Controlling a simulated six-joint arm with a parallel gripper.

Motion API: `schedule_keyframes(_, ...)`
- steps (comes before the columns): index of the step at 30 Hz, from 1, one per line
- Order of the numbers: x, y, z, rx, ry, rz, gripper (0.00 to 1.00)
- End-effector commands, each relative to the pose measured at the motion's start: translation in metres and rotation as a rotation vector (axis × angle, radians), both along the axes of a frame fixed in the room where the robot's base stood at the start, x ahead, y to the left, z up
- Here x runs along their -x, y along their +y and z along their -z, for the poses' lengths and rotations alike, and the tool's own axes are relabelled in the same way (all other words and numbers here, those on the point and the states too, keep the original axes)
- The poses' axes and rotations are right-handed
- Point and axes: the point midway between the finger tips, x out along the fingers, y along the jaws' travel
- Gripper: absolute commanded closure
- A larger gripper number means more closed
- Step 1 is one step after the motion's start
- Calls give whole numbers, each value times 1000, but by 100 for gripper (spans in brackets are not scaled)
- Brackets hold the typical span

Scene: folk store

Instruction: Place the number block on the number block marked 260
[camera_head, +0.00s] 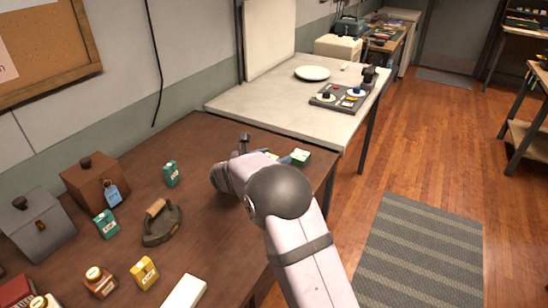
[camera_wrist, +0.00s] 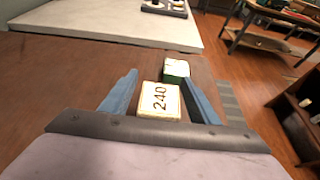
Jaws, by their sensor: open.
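A pale yellow number block marked 240 (camera_wrist: 159,101) lies between the blue fingers of my open gripper (camera_wrist: 165,92) in the wrist view, with a gap showing at each side. A green block with a white top (camera_wrist: 176,70) stands just beyond it; I cannot read any number on it. In the head view a green and white block (camera_head: 301,157) stands near the right edge of the brown table, beside a blue finger of my gripper (camera_head: 283,160). My arm hides most of the gripper there, and the 240 block cannot be made out. No 260 marking is readable.
The brown table (camera_head: 215,150) also holds a flat iron (camera_head: 161,222), a brown box (camera_head: 95,182), a grey box (camera_head: 37,225), green tins (camera_head: 171,173) and a yellow tin (camera_head: 144,272). A pale table (camera_head: 265,100) with a plate (camera_head: 312,73) stands beyond.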

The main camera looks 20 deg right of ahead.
Motion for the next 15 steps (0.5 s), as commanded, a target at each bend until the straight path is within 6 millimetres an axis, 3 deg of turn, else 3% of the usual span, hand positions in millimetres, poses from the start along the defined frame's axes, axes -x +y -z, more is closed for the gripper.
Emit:
schedule_keyframes(7, 6, 9, -7, 0, -2, -3, 45)
schedule_keyframes(15, 36, 38, -24, 0, -2, -4, 45)
